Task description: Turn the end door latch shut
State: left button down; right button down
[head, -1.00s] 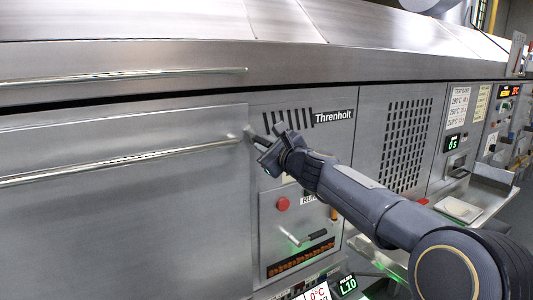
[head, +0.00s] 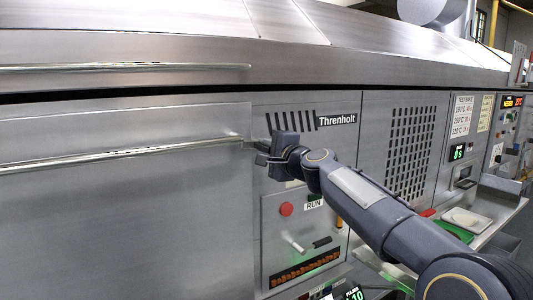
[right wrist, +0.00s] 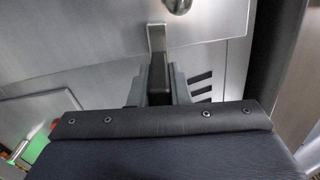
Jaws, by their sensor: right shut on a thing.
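The end door (head: 120,210) is a large flat steel panel, closed flush as far as I can see, with a long bar handle (head: 120,157) across it. At the right end of this handle, by the door's right edge, is a small metal latch (head: 252,145). In the right wrist view the latch (right wrist: 157,40) is a narrow bent steel lever running in between my fingers. My right gripper (head: 264,146) is shut on the latch; in the right wrist view its fingers (right wrist: 158,84) sit on both sides of it. The latch's pivot is mostly hidden. My left gripper is out of view.
Right of the door is a panel with slots and the name Threnholt (head: 337,120). Below my right gripper is a control box with a red button (head: 286,209) and a lever (head: 294,243). A vent grille (head: 410,152) and a shelf (head: 490,210) are further right.

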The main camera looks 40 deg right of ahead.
jog(key=shift+f+n, duration=0.15)
jog(key=shift+n, duration=0.45)
jog(key=c, duration=1.4)
grip_release()
jog(key=shift+o, duration=0.2)
jog(key=s+b, duration=0.1)
jog(key=s, duration=0.6)
jog(key=shift+s+a+b, duration=0.35)
jog(key=shift+a+b, duration=0.05)
jog(key=shift+a, duration=0.05)
